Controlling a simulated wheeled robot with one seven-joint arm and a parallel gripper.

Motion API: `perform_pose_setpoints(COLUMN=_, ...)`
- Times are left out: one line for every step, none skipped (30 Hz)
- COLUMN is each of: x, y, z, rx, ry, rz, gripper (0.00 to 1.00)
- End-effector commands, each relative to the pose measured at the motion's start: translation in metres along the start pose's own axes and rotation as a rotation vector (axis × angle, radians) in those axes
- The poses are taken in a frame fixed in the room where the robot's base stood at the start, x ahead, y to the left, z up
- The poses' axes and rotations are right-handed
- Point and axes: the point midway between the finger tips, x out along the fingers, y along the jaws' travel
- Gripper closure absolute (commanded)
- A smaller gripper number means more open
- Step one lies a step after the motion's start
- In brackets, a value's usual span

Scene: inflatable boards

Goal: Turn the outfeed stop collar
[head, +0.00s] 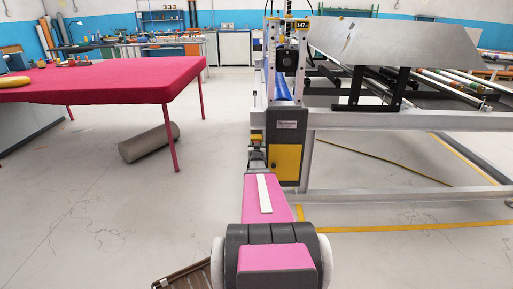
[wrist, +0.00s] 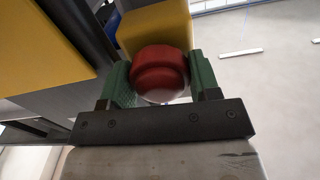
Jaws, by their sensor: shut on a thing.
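The outfeed stop collar (wrist: 160,70) is a round red knob with a stepped rim, in the middle of the wrist view. It sits on the face of a yellow box (wrist: 155,28). My gripper (wrist: 163,80) has green finger pads on the left and right of the collar, and it is shut on it. In the head view my arm reaches forward to the machine's near end, where my gripper (head: 257,158) is small, just below a little yellow box (head: 256,138). The red collar cannot be made out in the head view.
A machine frame (head: 410,122) with a tilted metal sheet (head: 385,42) extends right. A yellow-and-grey cabinet panel (head: 286,162) stands right beside my gripper. A pink-covered table (head: 120,78) is at left, with a grey roll (head: 149,143) on the floor. Floor between is clear.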

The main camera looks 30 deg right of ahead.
Motion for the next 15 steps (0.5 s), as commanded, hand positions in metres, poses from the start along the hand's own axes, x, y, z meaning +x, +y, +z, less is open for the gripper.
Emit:
perform_pose_setpoints(x=-0.0001, y=0.0001, z=0.0002, rx=0.009, ry=-0.001, rz=0.0, gripper=0.67)
perform_pose_setpoints(x=-0.0001, y=0.0001, z=0.0002, rx=0.013, ry=-0.001, rz=0.0, gripper=0.67)
perform_pose_setpoints(x=-0.0001, y=0.0001, z=0.0002, rx=0.017, ry=-0.001, rz=0.0, gripper=0.67)
perform_pose_setpoints(x=-0.0001, y=0.0001, z=0.0002, rx=0.019, ry=-0.001, rz=0.0, gripper=0.67)
perform_pose_setpoints(x=-0.0001, y=0.0001, z=0.0002, rx=0.021, ry=-0.001, rz=0.0, gripper=0.67)
perform_pose_setpoints(x=-0.0002, y=0.0001, z=0.0001, rx=0.022, ry=-0.001, rz=0.0, gripper=0.67)
perform_pose_setpoints(x=-0.0001, y=0.0001, z=0.0002, rx=0.022, ry=-0.001, rz=0.0, gripper=0.67)
perform_pose_setpoints(x=-0.0001, y=0.0001, z=0.0002, rx=0.022, ry=-0.001, rz=0.0, gripper=0.67)
perform_pose_setpoints(x=-0.0001, y=0.0001, z=0.0002, rx=0.022, ry=-0.001, rz=0.0, gripper=0.67)
perform_pose_setpoints(x=-0.0001, y=0.0001, z=0.0002, rx=0.022, ry=-0.001, rz=0.0, gripper=0.67)
perform_pose_setpoints(x=-0.0001, y=0.0001, z=0.0002, rx=0.022, ry=-0.001, rz=0.0, gripper=0.67)
perform_pose_setpoints(x=-0.0002, y=0.0001, z=0.0002, rx=0.022, ry=-0.001, rz=0.0, gripper=0.67)
perform_pose_setpoints(x=-0.0001, y=0.0001, z=0.0002, rx=0.022, ry=-0.001, rz=0.0, gripper=0.67)
perform_pose_setpoints(x=-0.0001, y=0.0002, z=0.0002, rx=0.022, ry=-0.001, rz=0.0, gripper=0.67)
perform_pose_setpoints(x=-0.0001, y=0.0002, z=0.0002, rx=0.022, ry=-0.001, rz=0.0, gripper=0.4)
